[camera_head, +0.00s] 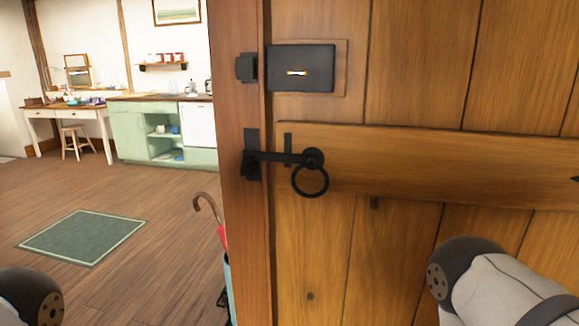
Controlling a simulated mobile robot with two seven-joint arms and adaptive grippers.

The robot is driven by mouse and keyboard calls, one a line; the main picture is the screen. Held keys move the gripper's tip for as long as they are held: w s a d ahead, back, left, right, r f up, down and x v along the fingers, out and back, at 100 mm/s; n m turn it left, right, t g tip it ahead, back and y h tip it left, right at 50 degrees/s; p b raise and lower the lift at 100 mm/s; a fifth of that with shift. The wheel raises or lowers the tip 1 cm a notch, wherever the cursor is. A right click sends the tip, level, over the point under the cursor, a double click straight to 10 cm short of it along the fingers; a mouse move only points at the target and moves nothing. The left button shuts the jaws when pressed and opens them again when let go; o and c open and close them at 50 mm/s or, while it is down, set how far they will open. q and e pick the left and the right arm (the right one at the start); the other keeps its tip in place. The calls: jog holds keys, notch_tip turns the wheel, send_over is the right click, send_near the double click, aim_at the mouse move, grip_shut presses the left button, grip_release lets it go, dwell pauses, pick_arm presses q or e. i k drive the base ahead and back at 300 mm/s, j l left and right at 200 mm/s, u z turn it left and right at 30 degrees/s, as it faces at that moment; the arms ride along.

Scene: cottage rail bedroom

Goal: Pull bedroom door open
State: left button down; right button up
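The wooden plank bedroom door (420,70) fills the right half of the head view, close in front of me. A black ring handle (311,181) hangs on its left side, with a black latch bar (280,157) reaching left to a catch on the wooden door frame (247,220). A black lock box (301,68) with a small brass part sits above the ring. The door appears closed against the frame. Parts of my arms show at the lower left and lower right corners. Neither gripper is in view, and nothing visible touches the handle.
Left of the frame is a room with a wooden floor and a green rug (82,237). A red umbrella (222,236) stands in a blue holder (228,272) beside the frame. A green cabinet (140,130), white desk (100,124) and stool (75,138) stand at the back.

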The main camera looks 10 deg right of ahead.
aim_at(429, 123)
jog(key=z, duration=1.3)
